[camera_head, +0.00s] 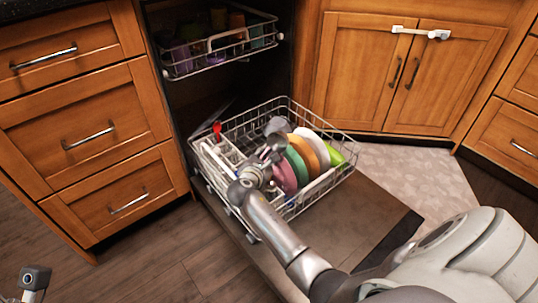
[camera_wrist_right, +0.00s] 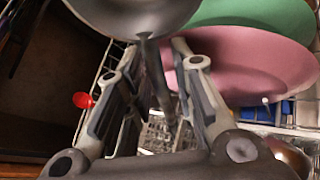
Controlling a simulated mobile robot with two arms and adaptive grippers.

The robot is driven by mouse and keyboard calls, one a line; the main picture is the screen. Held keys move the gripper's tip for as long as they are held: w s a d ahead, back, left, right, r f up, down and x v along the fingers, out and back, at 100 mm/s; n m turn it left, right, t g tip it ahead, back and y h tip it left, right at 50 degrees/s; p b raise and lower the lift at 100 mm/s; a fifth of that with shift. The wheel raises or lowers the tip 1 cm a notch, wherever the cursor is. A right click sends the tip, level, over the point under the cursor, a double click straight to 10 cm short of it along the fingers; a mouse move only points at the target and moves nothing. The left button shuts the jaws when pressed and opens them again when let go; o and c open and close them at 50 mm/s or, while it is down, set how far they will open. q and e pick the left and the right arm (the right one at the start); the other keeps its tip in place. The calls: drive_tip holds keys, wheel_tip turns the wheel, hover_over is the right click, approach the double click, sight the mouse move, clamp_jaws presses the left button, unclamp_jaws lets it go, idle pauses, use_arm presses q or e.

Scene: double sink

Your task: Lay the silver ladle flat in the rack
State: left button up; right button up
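The silver ladle shows in the right wrist view, with its round bowl (camera_wrist_right: 135,14) at the top and its thin handle (camera_wrist_right: 156,75) running down between my fingers. A grey rounded shape (camera_head: 277,126) beyond the fingers in the head view looks like its bowl. My right gripper (camera_head: 272,147) is low inside the lower rack (camera_head: 333,130), left of the plates. In the right wrist view the right gripper (camera_wrist_right: 154,50) has its fingers apart, one on each side of the handle, with gaps visible. A small part of my left arm shows at the bottom left; its fingers cannot be made out.
Colored plates (camera_head: 313,150) stand upright in the rack's right half. A red utensil (camera_head: 217,128) stands at its left side. The upper rack (camera_head: 222,50) holds several cups above. The open dishwasher door (camera_head: 375,215) lies below the lower rack.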

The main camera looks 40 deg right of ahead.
drive_tip(key=shift+c, duration=0.3)
clamp_jaws()
